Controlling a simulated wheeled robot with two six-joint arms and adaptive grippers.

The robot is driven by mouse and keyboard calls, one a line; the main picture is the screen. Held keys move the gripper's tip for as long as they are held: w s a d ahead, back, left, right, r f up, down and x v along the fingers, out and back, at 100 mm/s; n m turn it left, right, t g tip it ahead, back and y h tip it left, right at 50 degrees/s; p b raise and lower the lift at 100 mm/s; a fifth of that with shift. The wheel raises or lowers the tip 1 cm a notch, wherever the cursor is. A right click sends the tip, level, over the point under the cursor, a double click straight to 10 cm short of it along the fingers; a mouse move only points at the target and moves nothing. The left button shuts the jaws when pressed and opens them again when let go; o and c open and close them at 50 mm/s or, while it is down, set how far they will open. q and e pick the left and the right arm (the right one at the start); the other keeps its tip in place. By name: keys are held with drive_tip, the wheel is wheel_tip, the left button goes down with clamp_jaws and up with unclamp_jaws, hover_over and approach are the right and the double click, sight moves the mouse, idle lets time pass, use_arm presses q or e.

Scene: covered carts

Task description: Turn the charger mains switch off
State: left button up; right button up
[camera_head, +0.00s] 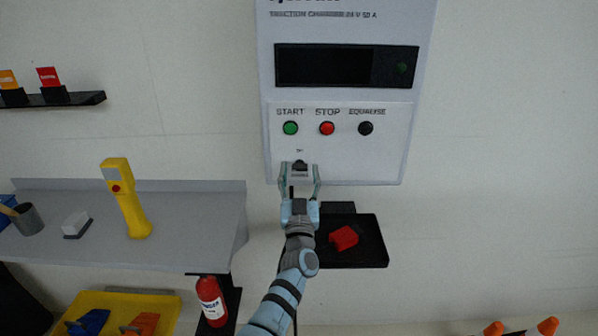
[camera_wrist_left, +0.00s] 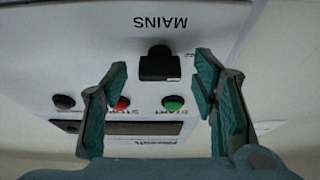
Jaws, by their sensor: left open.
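The mains switch (camera_head: 300,165) is a small black knob low on the front of the white charger (camera_head: 385,165). In the left wrist view the black switch (camera_wrist_left: 160,66) shows upside down beside the word MAINS. My left gripper (camera_head: 300,172) is at the charger's lower edge, its two fingers spread to either side of the switch. In the left wrist view the open fingers (camera_wrist_left: 161,72) frame the switch with clear gaps on both sides. I cannot tell whether the fingertips touch the panel. My right gripper is not in view.
Green start (camera_head: 290,128), red stop (camera_head: 327,128) and black equalise (camera_head: 365,128) buttons sit above the switch, under a dark display (camera_head: 330,66). A black shelf (camera_head: 372,258) with a red block (camera_head: 343,238) is below right. A grey shelf (camera_head: 200,215) holds a yellow tester (camera_head: 128,200).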

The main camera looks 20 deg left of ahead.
use_arm(q)
wheel_tip(320, 180, up, 10)
drive_tip(key=shift+f, duration=0.1)
